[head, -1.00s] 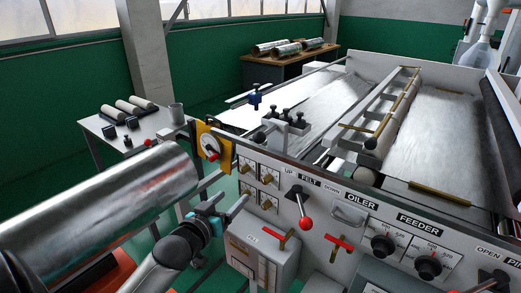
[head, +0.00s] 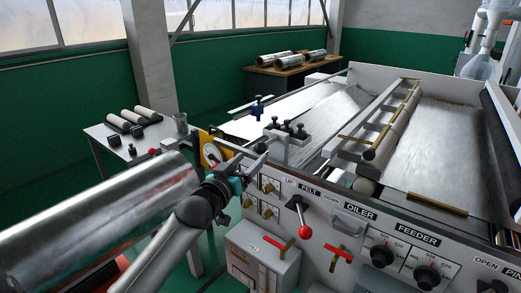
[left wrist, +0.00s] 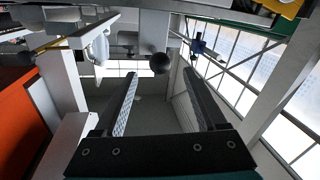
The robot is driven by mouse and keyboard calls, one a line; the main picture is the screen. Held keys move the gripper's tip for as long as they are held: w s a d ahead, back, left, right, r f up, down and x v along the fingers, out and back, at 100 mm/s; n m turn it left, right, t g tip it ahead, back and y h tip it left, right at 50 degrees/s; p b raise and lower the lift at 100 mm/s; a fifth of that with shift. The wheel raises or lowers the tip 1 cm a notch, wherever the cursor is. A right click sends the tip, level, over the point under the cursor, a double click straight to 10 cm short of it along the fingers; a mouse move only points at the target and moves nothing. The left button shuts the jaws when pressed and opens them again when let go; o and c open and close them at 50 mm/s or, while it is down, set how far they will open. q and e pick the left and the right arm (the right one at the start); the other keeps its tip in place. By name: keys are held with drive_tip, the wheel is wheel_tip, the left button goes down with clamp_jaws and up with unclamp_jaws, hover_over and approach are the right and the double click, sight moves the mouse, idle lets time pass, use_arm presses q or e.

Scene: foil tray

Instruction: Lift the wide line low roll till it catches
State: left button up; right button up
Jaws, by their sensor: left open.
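My left gripper (head: 252,153) is open and empty, above the front panel's left end, beside the yellow plate with a round dial (head: 211,152). In the left wrist view its two fingers (left wrist: 158,75) stand apart, with a dark round knob (left wrist: 160,63) showing between and beyond the tips; contact cannot be told. A pale roller (head: 392,135) lies along the machine bed, with a lower roller end (head: 366,187) below it. Which roll the task names cannot be told. A red-knobbed lever (head: 301,217) hangs under the FELT label. My right gripper is not in view.
A large shiny foil cylinder (head: 95,220) fills the left foreground. A blue clamp (head: 257,108) and black knobs (head: 287,126) stand on the machine's left side. A side table (head: 103,132) holds small rollers. Foil rolls (head: 290,60) lie on a back bench.

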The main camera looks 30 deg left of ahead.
sight(258, 152)
use_arm(q)
drive_tip(key=shift+w+a, duration=0.2)
drive_tip(key=shift+w, duration=1.6)
drive_tip(key=shift+w+a, duration=0.2)
drive_tip(key=shift+w, duration=1.55)
drive_tip(key=shift+c, duration=0.3)
clamp_jaws()
